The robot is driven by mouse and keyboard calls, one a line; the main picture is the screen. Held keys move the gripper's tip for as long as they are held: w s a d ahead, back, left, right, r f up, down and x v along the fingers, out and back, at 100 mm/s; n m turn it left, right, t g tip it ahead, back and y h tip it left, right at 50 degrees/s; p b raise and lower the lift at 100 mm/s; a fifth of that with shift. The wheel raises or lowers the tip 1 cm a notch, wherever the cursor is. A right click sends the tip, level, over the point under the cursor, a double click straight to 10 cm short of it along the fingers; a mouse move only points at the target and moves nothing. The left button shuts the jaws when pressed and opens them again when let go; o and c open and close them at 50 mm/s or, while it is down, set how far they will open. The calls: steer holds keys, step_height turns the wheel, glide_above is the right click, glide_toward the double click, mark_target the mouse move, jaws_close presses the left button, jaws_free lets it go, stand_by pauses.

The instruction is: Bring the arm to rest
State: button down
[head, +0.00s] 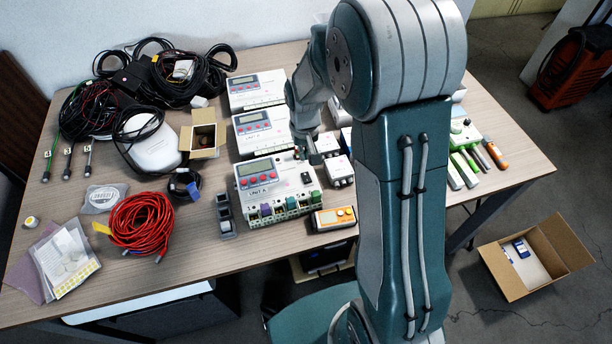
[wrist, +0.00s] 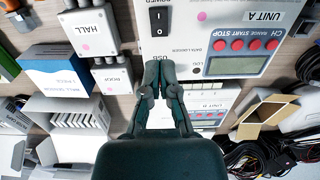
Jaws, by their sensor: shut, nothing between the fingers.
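My arm rises large in the head view, right of centre, and bends over the table to the left. My gripper (head: 312,157) hangs low above the table beside the unit A logger. In the wrist view my gripper (wrist: 162,68) has its two fingers together with nothing between them. The unit A logger (wrist: 235,20) lies just beyond the fingertips, its switch and USB label close by. It also shows in the head view (head: 290,181). I cannot tell the exact gap between fingertips and surface.
More loggers (head: 257,92) stand behind unit A. The HALL box (wrist: 90,28) is left of my fingers. A small open carton (head: 203,137), black cables (head: 100,110) and a red cable coil (head: 141,222) lie to the left. A cardboard box (head: 561,244) sits on the floor at right.

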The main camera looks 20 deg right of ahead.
stand_by(0.3)
steer(key=s+r+t, duration=0.5)
steer(key=s+r, duration=1.6)
steer(key=r, duration=0.1)
steer(key=shift+r+t, duration=0.15)
steer(key=shift+t, duration=0.15)
